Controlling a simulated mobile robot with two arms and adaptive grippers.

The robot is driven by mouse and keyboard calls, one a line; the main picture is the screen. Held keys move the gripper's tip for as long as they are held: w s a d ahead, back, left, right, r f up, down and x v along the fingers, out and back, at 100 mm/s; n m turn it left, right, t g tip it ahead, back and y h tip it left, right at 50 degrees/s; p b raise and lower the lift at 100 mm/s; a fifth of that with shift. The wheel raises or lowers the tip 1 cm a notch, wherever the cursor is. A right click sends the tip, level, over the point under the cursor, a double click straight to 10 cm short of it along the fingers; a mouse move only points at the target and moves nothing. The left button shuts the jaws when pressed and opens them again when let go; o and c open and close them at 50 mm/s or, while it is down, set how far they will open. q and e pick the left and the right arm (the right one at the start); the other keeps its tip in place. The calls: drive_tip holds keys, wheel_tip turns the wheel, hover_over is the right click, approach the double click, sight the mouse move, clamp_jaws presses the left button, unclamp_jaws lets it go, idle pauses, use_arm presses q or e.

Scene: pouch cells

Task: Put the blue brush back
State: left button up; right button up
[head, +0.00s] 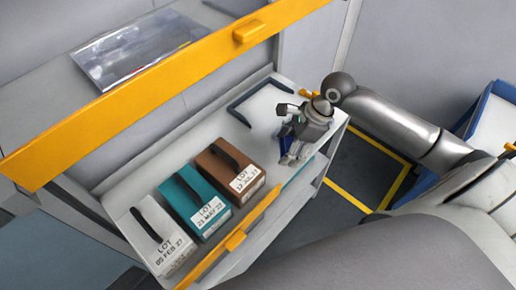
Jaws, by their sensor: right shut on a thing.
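My right gripper (291,156) comes in from the right and points down over the right end of the white shelf (225,122). It is shut on a blue thing (285,131), most likely the blue brush. Only small blue parts show beside the fingers; the rest is hidden by the gripper. I cannot tell whether it touches the shelf. A dark angled holder or frame (250,93) lies on the shelf just behind the gripper. My left gripper is not in view.
A white box (160,240), a teal box (195,203) and a brown box (232,172), with lot labels and dark handles, stand left of the gripper. A yellow bar (150,90) crosses above the shelf; a yellow-edged rail (240,236) runs along its front. A blue bin (466,126) stands right.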

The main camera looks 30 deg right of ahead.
drive_tip(key=w+a+f, duration=0.2)
drive_tip(key=w, duration=0.4)
drive_tip(key=p, duration=0.1)
hover_over(254, 156)
drive_tip(key=s+d, duration=0.1)
drive_tip(key=d, duration=0.1)
drive_tip(key=f, duration=0.5)
drive_tip(key=shift+a+f, duration=0.25)
drive_tip(key=shift+f, duration=0.1)
drive_tip(key=shift+w+a+f, duration=0.1)
drive_tip(key=shift+f, duration=0.15)
drive_tip(key=shift+w+f, duration=0.1)
drive_tip(key=shift+f, duration=1.6)
drive_tip(key=o, duration=0.8)
drive_tip(key=v, duration=1.2)
drive_tip(key=shift+b, duration=0.3)
